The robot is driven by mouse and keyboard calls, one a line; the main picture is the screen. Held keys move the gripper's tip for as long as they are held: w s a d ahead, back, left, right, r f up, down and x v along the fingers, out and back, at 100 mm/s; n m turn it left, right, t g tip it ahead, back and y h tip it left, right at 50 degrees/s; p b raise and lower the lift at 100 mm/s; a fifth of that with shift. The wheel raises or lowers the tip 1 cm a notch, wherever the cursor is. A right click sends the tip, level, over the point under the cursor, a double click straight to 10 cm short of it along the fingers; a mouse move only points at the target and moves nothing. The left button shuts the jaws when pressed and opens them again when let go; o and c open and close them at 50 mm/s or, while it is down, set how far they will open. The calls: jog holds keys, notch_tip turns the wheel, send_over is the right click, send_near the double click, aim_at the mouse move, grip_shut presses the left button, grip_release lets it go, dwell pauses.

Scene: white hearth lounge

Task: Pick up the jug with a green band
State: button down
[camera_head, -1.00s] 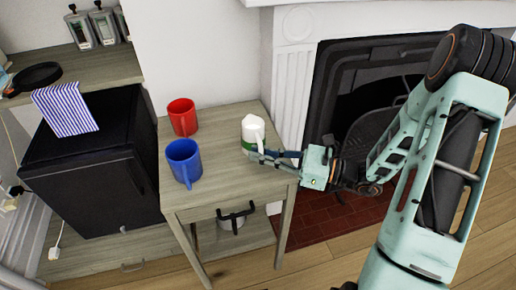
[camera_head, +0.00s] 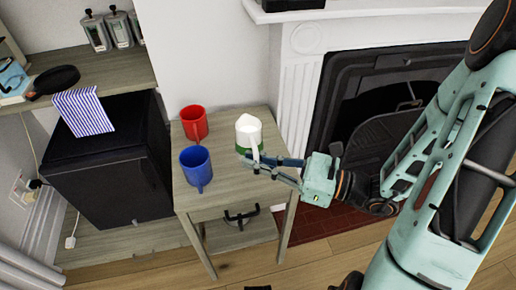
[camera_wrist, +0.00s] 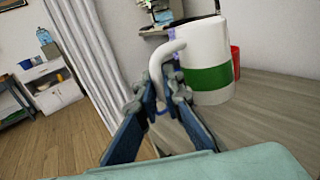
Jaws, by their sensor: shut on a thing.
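The white jug with a green band (camera_head: 246,133) is upright at the right part of the small wooden table (camera_head: 224,185). In the wrist view the jug (camera_wrist: 207,45) fills the upper middle, its handle towards me. My gripper (camera_head: 258,163) reaches in from the right. In the wrist view its fingers (camera_wrist: 160,100) are closed around the lower part of the white handle. I cannot tell for sure whether the jug's base touches the tabletop.
A red mug (camera_head: 193,124) and a blue mug (camera_head: 196,167) stand left of the jug. A pot (camera_head: 240,215) is on the lower shelf. A black cabinet (camera_head: 110,160) with a striped cloth (camera_head: 83,111) is at left. The fireplace (camera_head: 365,110) is behind my arm.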

jog(key=shift+s+a+r+p, duration=0.3)
jog(key=shift+s+p, duration=0.4)
jog(key=shift+p, duration=0.7)
jog(key=shift+s+a+r+p, duration=0.25)
jog(key=shift+s+p, duration=0.5)
jog(key=shift+p, duration=0.7)
jog(key=shift+s+a+r+p, duration=0.3)
jog(key=shift+s+p, duration=0.4)
jog(key=shift+p, duration=0.7)
jog(key=shift+d, duration=0.15)
jog(key=w+d+r+m+t+h, duration=0.1)
jog(key=w+d+r+m+t, duration=0.15)
jog(key=w+d, duration=0.75)
jog(key=w+d+r+m+t+h+p, duration=0.6)
jog(key=r+p, duration=0.5)
jog(key=p, duration=0.2)
jog(key=shift+w+d+t+h, duration=0.2)
jog(key=shift+w+t+h, duration=0.6)
jog(key=shift+w, duration=0.4)
